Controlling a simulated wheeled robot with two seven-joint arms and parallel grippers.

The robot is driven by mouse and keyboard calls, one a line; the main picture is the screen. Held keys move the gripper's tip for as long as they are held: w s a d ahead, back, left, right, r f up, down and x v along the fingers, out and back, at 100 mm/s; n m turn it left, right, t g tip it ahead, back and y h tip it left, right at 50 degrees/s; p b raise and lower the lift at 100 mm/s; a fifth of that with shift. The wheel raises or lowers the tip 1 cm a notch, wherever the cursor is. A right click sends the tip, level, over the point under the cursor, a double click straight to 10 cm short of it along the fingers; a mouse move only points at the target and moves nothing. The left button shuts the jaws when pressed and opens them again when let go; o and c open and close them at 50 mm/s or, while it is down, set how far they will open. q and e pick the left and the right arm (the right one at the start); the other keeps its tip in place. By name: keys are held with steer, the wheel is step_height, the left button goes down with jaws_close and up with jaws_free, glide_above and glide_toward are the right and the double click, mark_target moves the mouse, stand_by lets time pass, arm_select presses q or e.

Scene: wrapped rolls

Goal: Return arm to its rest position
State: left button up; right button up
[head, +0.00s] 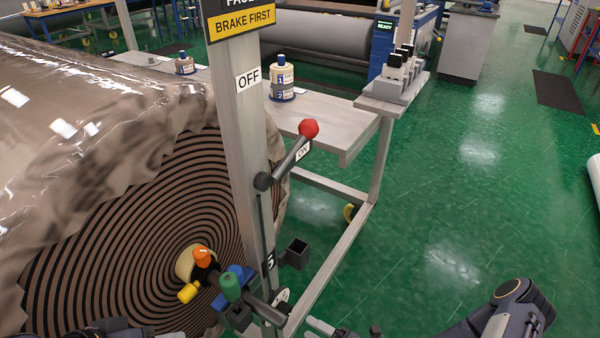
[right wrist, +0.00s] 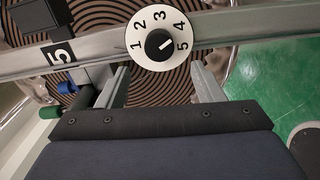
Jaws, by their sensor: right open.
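My right gripper (right wrist: 158,92) is open and empty in the right wrist view, its two fingers apart just below a white dial (right wrist: 136,58) numbered 1 to 5. The dial's black knob (right wrist: 159,44) has its white mark toward 5. I cannot tell whether the fingers touch the post. In the head view a pale fingertip of my right gripper (head: 318,327) shows at the bottom edge, close to the dial (head: 282,296). My right arm (head: 515,308) reaches in from the lower right. Part of my left arm (head: 108,326) shows at the lower left; its jaws are not clear.
A metal post (head: 250,150) carries a red-knobbed lever (head: 308,129) beside the ON label. A grey bench (head: 335,130) is behind.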

steer(key=s+d+r+n+g+h+p, duration=0.1)
steer(key=s+d+r+n+g+p, duration=0.15)
steer(key=r+n, duration=0.6)
steer(key=s+d+r+n+g+p, duration=0.15)
steer(key=r+n+g, duration=0.25)
steer(key=r+n, duration=0.45)
steer(key=s+d+r+n+g+h+p, duration=0.15)
steer(key=r+n+g, duration=0.25)
steer(key=r+n, duration=0.4)
steer(key=s+d+r+n+t+h+p, duration=0.2)
steer(key=s+d+r+n+h+p, duration=0.1)
steer(key=r+n, duration=0.4)
steer(key=s+d+r+n+t+h+p, duration=0.3)
steer(key=s+d+r+n+h, duration=0.1)
steer(key=r+n, duration=0.4)
steer(key=shift+s+d+n+h, duration=0.15)
steer(key=shift+d+n+h, duration=0.6)
steer(key=shift+n, duration=0.35)
steer(key=shift+r+t, duration=0.1)
steer(key=shift+t, duration=0.15)
